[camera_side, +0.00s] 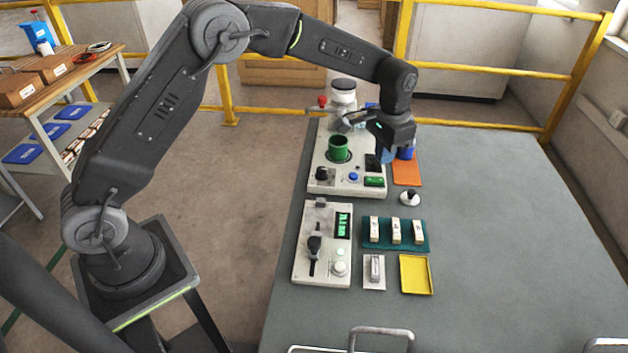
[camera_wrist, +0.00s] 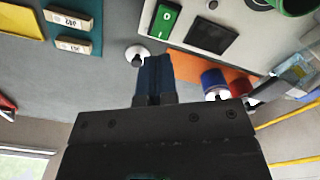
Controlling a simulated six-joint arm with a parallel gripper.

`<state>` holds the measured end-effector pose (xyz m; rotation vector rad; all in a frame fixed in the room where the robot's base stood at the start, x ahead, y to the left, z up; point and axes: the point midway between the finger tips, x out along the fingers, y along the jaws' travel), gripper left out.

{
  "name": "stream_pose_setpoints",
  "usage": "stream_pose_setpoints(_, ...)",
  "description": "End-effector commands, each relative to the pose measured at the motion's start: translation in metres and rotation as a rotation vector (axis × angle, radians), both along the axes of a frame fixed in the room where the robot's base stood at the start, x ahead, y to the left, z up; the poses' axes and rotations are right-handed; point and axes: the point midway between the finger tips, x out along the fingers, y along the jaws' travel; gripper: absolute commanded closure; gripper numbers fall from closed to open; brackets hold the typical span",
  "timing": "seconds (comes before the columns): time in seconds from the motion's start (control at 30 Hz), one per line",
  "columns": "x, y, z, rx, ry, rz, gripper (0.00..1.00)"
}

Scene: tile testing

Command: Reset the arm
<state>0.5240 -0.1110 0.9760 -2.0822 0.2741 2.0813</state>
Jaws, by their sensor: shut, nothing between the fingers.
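My gripper (camera_side: 386,154) hangs at the end of my arm, above the far part of the table, near the right edge of the upper control panel (camera_side: 322,181). Its blue fingers are together, with nothing held between them. In the wrist view the shut fingers (camera_wrist: 154,75) stick up from the dark gripper body. A small white disc with a dark knob (camera_side: 410,198) sits on the table nearer the camera than the gripper. In the wrist view that knob (camera_wrist: 137,54) shows just left of the fingertips.
A green cup (camera_side: 338,148) stands on the upper panel. An orange mat (camera_side: 407,172) with a blue container (camera_side: 406,153) lies beside the gripper. A teal tray (camera_side: 385,246) of white blocks, a yellow tray (camera_side: 430,274) and a lower panel (camera_side: 300,262) are nearer. The table's right side (camera_side: 510,230) is clear.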

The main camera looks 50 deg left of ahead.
Motion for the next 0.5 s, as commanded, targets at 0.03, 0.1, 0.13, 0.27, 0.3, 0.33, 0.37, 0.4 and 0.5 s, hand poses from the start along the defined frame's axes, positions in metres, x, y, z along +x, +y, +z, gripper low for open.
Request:
stream_pose_setpoints(0.03,0.0002,-0.0001,0.0045,0.000,-0.001,0.000,1.00)
stream_pose_setpoints(0.1,0.0002,-0.0001,0.0089,0.000,-0.001,0.000,1.00)
stream_pose_setpoints(0.13,0.0002,-0.0001,0.0104,0.000,-0.001,0.000,1.00)
stream_pose_setpoints(0.27,0.0000,0.0000,0.0141,0.000,0.000,0.000,1.00)
stream_pose_setpoints(0.3,0.0000,0.0000,0.0144,0.000,0.000,0.000,1.00)
stream_pose_setpoints(0.33,-0.0001,0.0000,0.0145,0.000,0.000,0.000,1.00)
stream_pose_setpoints(0.37,-0.0001,0.0000,0.0144,0.000,0.000,0.000,1.00)
stream_pose_setpoints(0.4,-0.0001,0.0000,0.0144,0.000,0.000,0.000,1.00)
stream_pose_setpoints(0.5,-0.0001,0.0000,0.0144,0.000,0.000,0.000,1.00)
